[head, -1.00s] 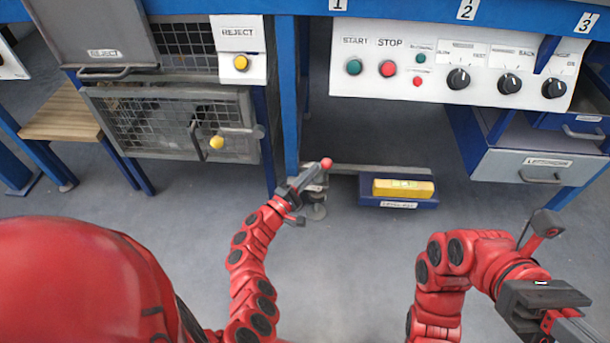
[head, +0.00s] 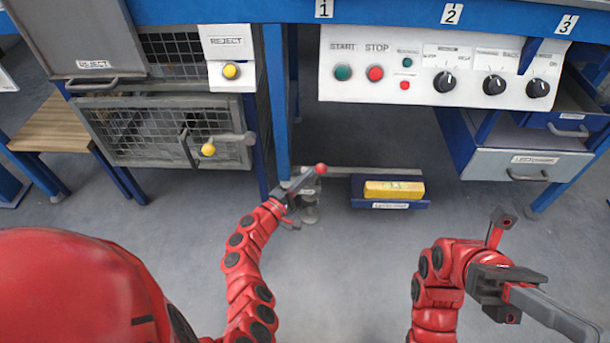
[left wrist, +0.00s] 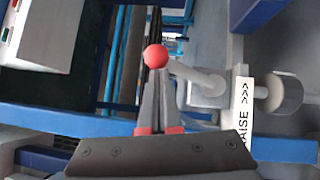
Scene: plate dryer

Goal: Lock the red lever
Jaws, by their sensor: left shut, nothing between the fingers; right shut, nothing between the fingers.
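The red lever's round red knob (head: 320,168) is just beyond the blue table leg, near a metal clamp foot. In the left wrist view the knob (left wrist: 156,56) sits at the tips of my left gripper's fingers, and its grey rod runs off to the right. My left gripper (head: 310,176) is shut, with its tips at or very near the knob; I cannot tell whether they touch. Its closed fingers (left wrist: 157,78) also show in the left wrist view. My right gripper (head: 578,325) is shut and empty at the lower right, far from the lever.
A white label (left wrist: 243,118) reading "AISE >>>" stands beside the lever's pivot. A blue tray (head: 400,204) with a yellow level (head: 394,190) lies right of the lever. A mesh reject box (head: 120,135) is at left, the control panel (head: 430,75) above. Floor between my arms is clear.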

